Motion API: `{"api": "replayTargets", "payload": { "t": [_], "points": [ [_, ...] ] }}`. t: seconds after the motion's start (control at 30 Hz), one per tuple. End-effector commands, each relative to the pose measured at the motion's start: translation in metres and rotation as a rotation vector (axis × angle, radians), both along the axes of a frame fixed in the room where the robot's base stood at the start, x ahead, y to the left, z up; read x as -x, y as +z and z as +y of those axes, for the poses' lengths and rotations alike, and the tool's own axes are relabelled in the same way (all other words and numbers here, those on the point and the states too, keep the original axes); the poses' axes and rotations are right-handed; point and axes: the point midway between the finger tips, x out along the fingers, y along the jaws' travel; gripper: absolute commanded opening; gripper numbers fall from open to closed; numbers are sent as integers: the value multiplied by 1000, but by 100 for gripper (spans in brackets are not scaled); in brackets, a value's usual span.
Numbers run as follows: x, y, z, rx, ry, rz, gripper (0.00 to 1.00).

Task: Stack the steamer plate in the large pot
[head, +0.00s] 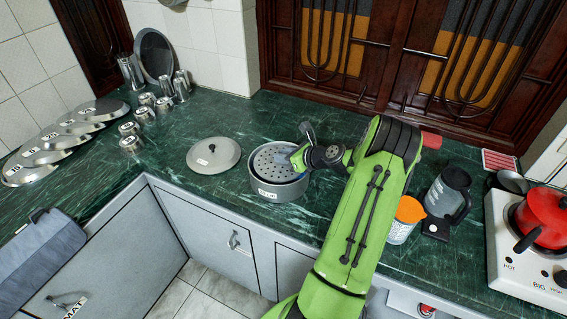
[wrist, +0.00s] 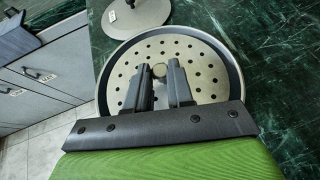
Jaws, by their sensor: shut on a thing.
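The perforated steamer plate (head: 272,164) sits within the rim of the large grey pot (head: 281,192) on the green counter. In the wrist view the steamer plate (wrist: 199,62) looks roughly level inside the pot's rim (wrist: 234,60). My gripper (head: 296,160) reaches in from the right over the plate. In the wrist view my gripper (wrist: 166,75) has its two fingers over the plate, shut on the small round knob (wrist: 159,70) at its centre. How deep the plate rests in the pot is hard to tell.
A grey lid (head: 214,155) lies left of the pot. Metal cups (head: 145,114) and several plates (head: 70,135) are farther left. An orange-topped container (head: 405,218), a dark jug (head: 448,193) and a stove with a red pot (head: 545,218) stand right. The counter's front edge is close.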

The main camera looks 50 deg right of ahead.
Motion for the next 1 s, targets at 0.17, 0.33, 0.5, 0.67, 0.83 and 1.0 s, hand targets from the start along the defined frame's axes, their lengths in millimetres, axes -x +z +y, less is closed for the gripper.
{"api": "replayTargets", "payload": {
  "t": [0.17, 0.33, 0.5, 0.67, 0.83, 1.0],
  "points": [
    [0, -15, 0, 2, 1, -1, 0],
    [0, -16, 0, 0, 1, 0, 0],
    [0, -22, 0, 0, 1, 0, 0],
    [0, -26, 0, 1, 0, 0, 0],
    [0, -26, 0, 1, 0, 0, 32],
    [0, -26, 0, 1, 0, 0, 47]
  ]
}}
